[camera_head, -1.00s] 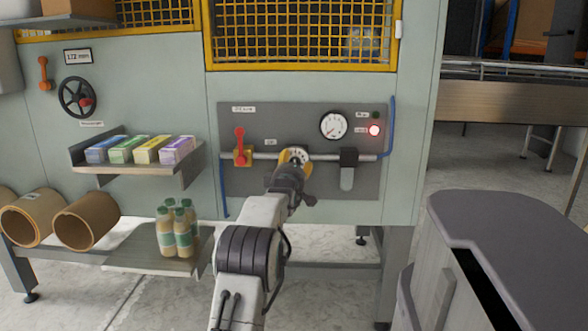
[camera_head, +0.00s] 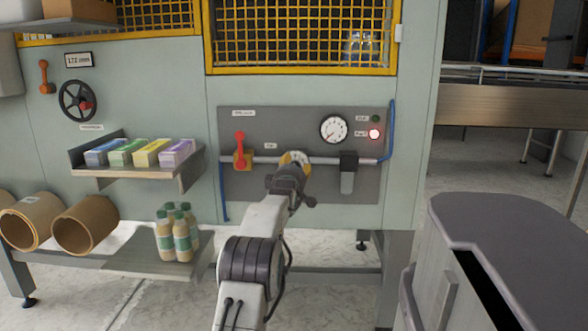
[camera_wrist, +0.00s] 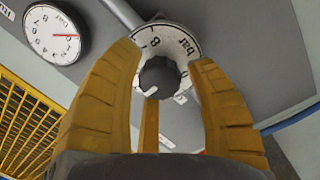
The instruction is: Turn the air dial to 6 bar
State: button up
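The air dial is a white numbered ring with a dark round knob; it shows in the wrist view (camera_wrist: 160,78), where "8" and "bar" are readable on the ring. In the head view the dial (camera_head: 296,157) sits on the grey panel, partly covered by my gripper (camera_head: 292,172). In the wrist view my gripper (camera_wrist: 164,62) has its yellow fingers apart, one on each side of the knob, with gaps showing beside it. I cannot tell whether the fingertips touch the ring. The setting that the dial points to is not clear.
A red-handled valve (camera_head: 240,150) is left of the dial, a filter bowl (camera_head: 347,172) right. A grey cabinet (camera_head: 500,240) stands at the right.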

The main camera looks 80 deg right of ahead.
jog(key=shift+r, duration=0.1)
jog(key=c, duration=0.9)
jog(key=shift+r+m, duration=0.1)
jog(key=shift+m, duration=0.3)
jog(key=m+p, duration=0.1)
jog(key=m, duration=0.1)
jog(key=shift+m+p, duration=0.35)
jog(key=shift+m, duration=0.05)
jog(key=shift+w+r+m+p, duration=0.1)
jog(key=shift+m+p, duration=0.3)
jog(key=shift+m, duration=1.4)
jog(key=shift+r, duration=0.1)
jog(key=o, duration=1)
jog(key=shift+w, duration=0.1)
jog(key=shift+c, duration=0.2)
jog(key=shift+o, duration=1.2)
jog(key=shift+f+y, duration=0.25)
jog(key=shift+y, duration=0.05)
